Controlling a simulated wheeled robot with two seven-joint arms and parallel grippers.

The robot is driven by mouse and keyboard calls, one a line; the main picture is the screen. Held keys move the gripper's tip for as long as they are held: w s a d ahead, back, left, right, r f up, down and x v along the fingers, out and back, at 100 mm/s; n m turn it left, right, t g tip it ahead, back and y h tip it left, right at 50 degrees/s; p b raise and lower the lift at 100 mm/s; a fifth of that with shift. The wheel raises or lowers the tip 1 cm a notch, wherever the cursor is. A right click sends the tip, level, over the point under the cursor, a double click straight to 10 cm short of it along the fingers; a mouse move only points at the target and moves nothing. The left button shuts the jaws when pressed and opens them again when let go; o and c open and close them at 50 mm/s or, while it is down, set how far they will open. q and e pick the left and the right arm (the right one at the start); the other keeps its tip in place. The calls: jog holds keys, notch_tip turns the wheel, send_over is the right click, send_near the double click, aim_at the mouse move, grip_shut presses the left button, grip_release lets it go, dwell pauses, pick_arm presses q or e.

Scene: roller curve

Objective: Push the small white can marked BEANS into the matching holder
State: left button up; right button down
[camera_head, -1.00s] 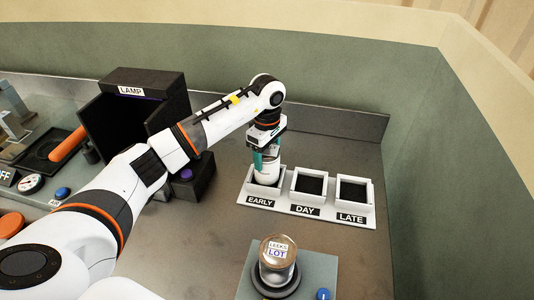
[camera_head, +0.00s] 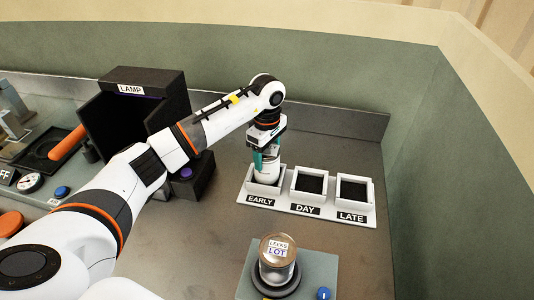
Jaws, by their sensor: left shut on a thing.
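My left gripper (camera_head: 264,157) points down over the EARLY holder and is shut on a small white can (camera_head: 267,171). The can stands upright in or just above the EARLY holder (camera_head: 262,190); whether it touches the bottom cannot be told. Its label cannot be read here. The DAY holder (camera_head: 308,199) and the LATE holder (camera_head: 354,204) stand to the right in the same white rack, both empty with dark insides. My right gripper is not in view.
A can marked LEEKS LOT (camera_head: 277,259) stands on a round dark base on a grey-green plate with a blue button (camera_head: 323,294). A black LAMP box (camera_head: 135,105) stands at left, with an orange handle (camera_head: 68,143) beside it. Bare counter lies right of my arm.

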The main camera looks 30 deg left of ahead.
pick_arm(q)
jog(key=shift+f+b, duration=0.3)
jog(key=shift+f, duration=0.15)
dwell(0.5)
jog(key=o, duration=1.5)
jog(key=shift+o, duration=0.2)
jog(key=shift+r+p, duration=2.45)
jog(key=shift+r, duration=2.05)
jog(key=shift+s+f, duration=0.1)
